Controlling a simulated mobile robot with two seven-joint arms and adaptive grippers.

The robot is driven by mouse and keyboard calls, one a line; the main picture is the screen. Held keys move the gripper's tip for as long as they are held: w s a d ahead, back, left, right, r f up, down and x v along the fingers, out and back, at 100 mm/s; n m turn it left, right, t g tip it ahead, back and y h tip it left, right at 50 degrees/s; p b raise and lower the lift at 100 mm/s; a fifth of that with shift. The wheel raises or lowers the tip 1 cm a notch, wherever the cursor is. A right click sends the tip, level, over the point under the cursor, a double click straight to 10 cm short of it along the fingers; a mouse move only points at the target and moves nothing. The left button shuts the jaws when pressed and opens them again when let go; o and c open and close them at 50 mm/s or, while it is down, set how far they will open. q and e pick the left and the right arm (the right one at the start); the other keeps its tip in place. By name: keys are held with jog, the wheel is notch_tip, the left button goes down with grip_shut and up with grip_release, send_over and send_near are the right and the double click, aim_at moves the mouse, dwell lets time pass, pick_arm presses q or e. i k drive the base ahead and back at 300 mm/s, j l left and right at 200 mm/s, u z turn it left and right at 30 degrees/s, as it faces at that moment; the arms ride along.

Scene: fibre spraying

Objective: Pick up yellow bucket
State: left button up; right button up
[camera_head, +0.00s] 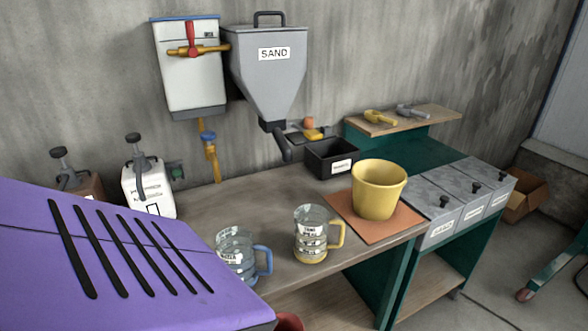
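The yellow bucket (378,190) stands upright on an orange-brown square mat (408,220) near the right part of the workbench. Its open rim faces up and it looks empty as far as I can see inside. Nothing touches the bucket except the mat under it. Neither my left nor my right gripper shows in the head view.
A clear jug with a yellow handle (312,234) and one with a blue handle (238,254) stand left of the bucket. A black bin (331,158) is behind it, grey lidded boxes (442,205) to its right. A sand hopper (268,75) hangs on the wall.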

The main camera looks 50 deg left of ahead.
aim_at(376, 191)
jog(key=u, duration=1.4)
